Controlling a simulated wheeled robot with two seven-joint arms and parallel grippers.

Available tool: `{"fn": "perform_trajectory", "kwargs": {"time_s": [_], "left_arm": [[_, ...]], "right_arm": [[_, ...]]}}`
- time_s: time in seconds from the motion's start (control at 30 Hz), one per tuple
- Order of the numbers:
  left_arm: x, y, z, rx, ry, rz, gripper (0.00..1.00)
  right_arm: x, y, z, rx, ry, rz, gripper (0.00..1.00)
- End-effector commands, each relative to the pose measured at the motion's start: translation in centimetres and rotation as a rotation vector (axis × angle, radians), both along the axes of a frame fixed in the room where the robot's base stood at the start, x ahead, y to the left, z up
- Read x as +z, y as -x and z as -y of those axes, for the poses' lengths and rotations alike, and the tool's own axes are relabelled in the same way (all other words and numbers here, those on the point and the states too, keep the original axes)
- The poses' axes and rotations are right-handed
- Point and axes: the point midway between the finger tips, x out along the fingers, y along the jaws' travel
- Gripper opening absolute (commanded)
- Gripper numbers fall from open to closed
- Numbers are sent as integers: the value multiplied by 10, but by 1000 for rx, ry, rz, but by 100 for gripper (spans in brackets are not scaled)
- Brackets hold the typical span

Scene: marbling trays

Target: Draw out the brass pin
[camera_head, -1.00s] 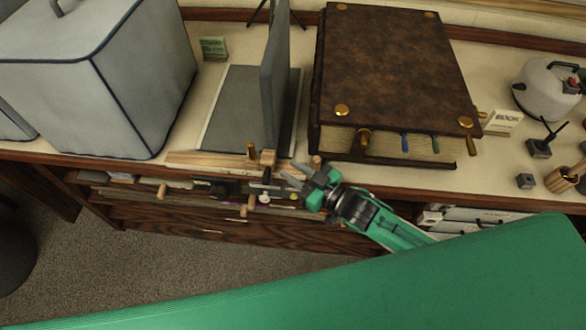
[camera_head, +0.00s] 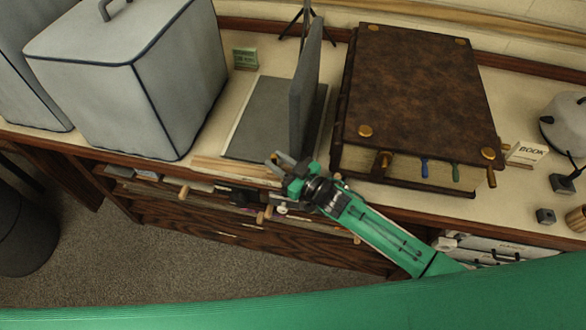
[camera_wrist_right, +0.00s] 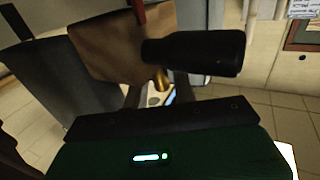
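My right gripper (camera_head: 279,160) is at the front edge of the bench, over the wooden strip (camera_head: 236,168) before the grey hinged boards (camera_head: 262,122). In the right wrist view its two fingers (camera_wrist_right: 157,95) stand apart, with a gap between them. A small brass piece (camera_wrist_right: 160,79), probably the pin, shows just beyond that gap, beside a wooden block (camera_wrist_right: 110,48) and under a black cylinder (camera_wrist_right: 195,53). I cannot tell whether the fingers touch it. In the head view the gripper hides the pin's spot. My left gripper is out of view.
A large brown book (camera_head: 415,90) with brass corner studs lies right of the boards. A grey covered box (camera_head: 130,80) stands to the left. A small green card (camera_head: 245,58) stands behind. Several wooden handles stick out below the bench edge, near my right forearm.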

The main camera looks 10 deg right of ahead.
Motion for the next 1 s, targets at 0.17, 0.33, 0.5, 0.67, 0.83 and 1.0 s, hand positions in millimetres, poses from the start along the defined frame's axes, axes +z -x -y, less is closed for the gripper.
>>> {"fn": "perform_trajectory", "kwargs": {"time_s": [0.17,0.33,0.5,0.67,0.83,1.0], "left_arm": [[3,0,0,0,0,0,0],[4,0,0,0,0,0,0],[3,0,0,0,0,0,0],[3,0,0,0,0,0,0],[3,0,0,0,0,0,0],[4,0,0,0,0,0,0]], "right_arm": [[0,-10,-11,1,0,0,27],[0,-13,-13,1,1,1,27],[0,-13,-13,0,0,0,27],[0,-13,-13,0,0,0,0],[0,-13,-13,0,0,0,0],[0,-13,-13,0,0,0,0]]}}
